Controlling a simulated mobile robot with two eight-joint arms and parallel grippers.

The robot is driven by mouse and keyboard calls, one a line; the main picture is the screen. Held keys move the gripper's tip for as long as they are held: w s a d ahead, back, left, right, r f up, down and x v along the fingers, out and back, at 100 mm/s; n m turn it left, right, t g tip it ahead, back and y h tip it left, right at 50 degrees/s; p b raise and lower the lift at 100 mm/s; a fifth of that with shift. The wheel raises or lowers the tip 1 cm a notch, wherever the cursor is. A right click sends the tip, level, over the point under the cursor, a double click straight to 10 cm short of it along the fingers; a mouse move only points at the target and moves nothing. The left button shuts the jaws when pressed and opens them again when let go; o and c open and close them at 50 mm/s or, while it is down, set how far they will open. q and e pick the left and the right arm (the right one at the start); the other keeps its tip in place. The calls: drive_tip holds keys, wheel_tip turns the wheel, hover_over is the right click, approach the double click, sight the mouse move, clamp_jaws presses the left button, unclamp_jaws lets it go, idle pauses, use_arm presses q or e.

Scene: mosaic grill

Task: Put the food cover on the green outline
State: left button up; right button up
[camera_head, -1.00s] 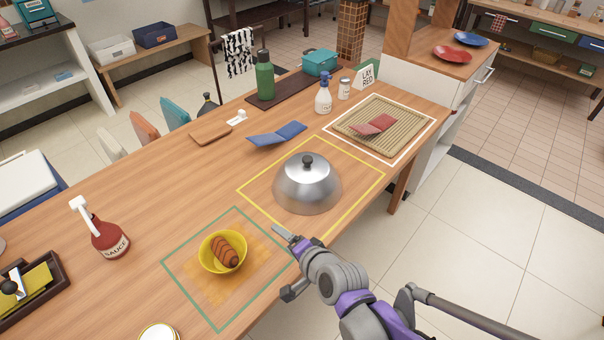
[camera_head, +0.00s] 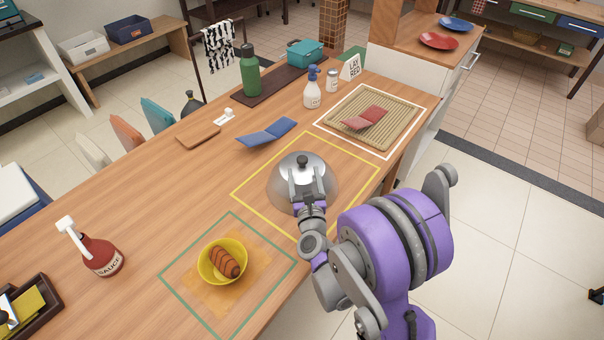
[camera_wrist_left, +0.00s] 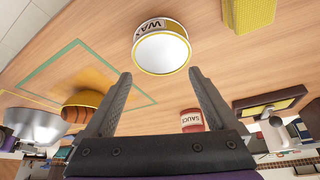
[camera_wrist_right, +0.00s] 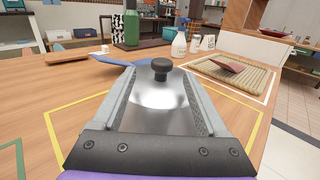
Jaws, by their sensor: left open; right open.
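The food cover (camera_head: 303,176) is a shiny metal dome with a dark knob (camera_head: 302,160), standing inside the yellow outline (camera_head: 250,176). The green outline (camera_head: 180,258) lies nearer on the table, around a yellow bowl (camera_head: 209,271) with a brown sausage-like food (camera_head: 224,262) in it. My right gripper (camera_head: 307,180) is open at the near side of the cover. In the right wrist view the knob (camera_wrist_right: 161,68) shows upright beyond and between the open fingers. My left gripper (camera_wrist_left: 158,75) is open and empty; it is not visible in the head view.
A white outline with a woven mat (camera_head: 390,120) lies at the right, holding a red folded cloth (camera_head: 362,118). A blue folded cloth (camera_head: 267,134) lies behind the cover. A sauce bottle (camera_head: 101,255) stands at left. A round tin (camera_wrist_left: 161,48) shows in the left wrist view.

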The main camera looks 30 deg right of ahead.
sight(303, 163)
drive_tip(key=p+x, duration=0.1)
drive_tip(key=x, duration=0.5)
drive_tip(key=shift+w+d+r, duration=0.1)
drive_tip(key=shift+d, duration=0.15)
clamp_jaws()
idle(1.2)
